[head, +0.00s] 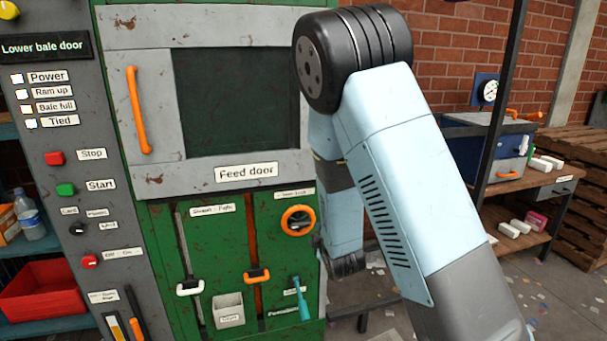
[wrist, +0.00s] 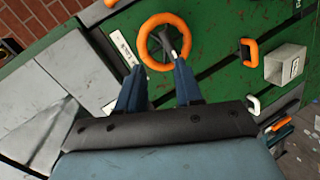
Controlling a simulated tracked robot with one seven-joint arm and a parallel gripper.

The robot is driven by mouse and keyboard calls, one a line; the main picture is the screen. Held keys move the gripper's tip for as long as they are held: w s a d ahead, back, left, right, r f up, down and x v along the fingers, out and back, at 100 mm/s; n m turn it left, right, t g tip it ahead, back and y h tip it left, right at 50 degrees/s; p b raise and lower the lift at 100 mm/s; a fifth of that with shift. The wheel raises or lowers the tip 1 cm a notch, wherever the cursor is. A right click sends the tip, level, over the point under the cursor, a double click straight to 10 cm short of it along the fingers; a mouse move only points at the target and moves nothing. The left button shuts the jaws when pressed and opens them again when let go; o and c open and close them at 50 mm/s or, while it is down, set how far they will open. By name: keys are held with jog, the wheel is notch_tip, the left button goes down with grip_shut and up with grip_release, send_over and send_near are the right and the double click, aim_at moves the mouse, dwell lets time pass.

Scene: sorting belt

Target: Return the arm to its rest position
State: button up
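My arm (head: 390,170) is bent in front of the right side of the baling machine, with its light blue links and dark joints showing. In the wrist view my gripper (wrist: 158,67) is open, its two blue fingers apart with nothing held between them. The orange handwheel (wrist: 146,38) on the green panel lies just beyond the fingertips; I cannot tell whether they touch it. The handwheel (head: 284,219) also shows in the head view, left of my arm. The gripper fingers are not clearly visible in the head view.
The feed door (head: 160,60) with its orange handle is at upper left. Levers (head: 256,276), a small grey box (head: 228,310) and a teal handle (head: 302,300) are on the green panel. A workbench (head: 540,190) and wooden pallets (head: 585,160) stand right.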

jog(key=s+d+r+m+g+h, duration=0.1)
jog(key=s+d+r+m+g, duration=0.1)
jog(key=s+d+r+m, duration=0.5)
jog(key=s+d+r+m+g, duration=0.3)
jog(key=d+r, duration=0.1)
jog(key=r, duration=0.5)
jog(key=s+d+r+m+g, duration=0.1)
jog(key=s+d+r+m, duration=0.1)
jog(key=s, duration=0.5)
jog(key=s+d+r+m+g+h, duration=0.1)
jog(key=s+d+r+m, duration=0.2)
jog(key=s, duration=0.5)
jog(key=s+d+r+m+g+h, duration=0.1)
jog(key=s+r, duration=0.3)
jog(key=s, duration=0.4)
jog(key=shift+d+r+m, duration=0.2)
jog(key=shift+d+m, duration=0.45)
jog(key=shift+m, duration=0.05)
jog(key=shift+o, duration=0.6)
